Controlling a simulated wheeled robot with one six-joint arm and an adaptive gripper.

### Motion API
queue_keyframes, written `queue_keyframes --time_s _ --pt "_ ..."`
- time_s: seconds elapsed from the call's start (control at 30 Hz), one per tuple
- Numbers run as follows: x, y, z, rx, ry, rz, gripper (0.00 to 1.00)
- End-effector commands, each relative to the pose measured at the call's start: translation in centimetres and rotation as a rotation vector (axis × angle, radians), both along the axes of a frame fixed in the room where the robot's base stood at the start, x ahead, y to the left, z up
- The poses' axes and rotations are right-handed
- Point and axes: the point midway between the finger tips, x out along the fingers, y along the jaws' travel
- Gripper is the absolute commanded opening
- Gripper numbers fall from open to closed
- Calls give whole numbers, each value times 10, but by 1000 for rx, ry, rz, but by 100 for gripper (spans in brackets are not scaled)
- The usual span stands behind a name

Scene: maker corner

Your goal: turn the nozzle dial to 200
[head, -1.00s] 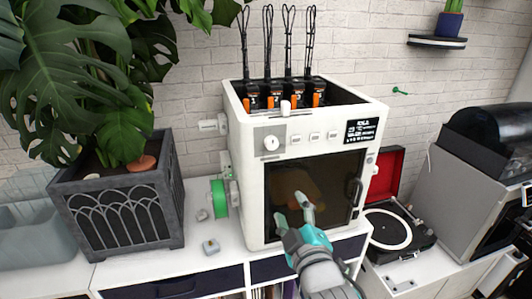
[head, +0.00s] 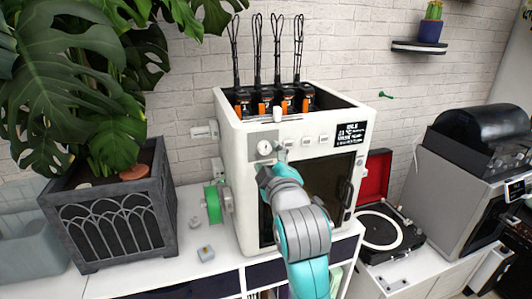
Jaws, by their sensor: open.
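The nozzle dial (head: 264,148) is a round white knob on a grey panel at the upper left of the front of the white 3D printer (head: 233,165). A small pointer mark shows on it, but its numbers are too small to read. My gripper (head: 270,162) is open, just below and in front of the dial. The wrist hides most of the fingers, and I cannot tell whether they touch the dial. A dark display (head: 350,133) sits at the printer's upper right, its text too small to read.
A planter (head: 112,215) stands left and a record player (head: 384,226) right. Small grey pieces (head: 206,253) lie on the white cabinet top.

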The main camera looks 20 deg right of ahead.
Motion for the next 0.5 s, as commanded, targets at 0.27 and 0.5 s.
queue_keyframes --time_s 0.27,0.5 --pt "29 -3 0 0 0 0 59" --pt "33 -3 0 0 0 0 59"
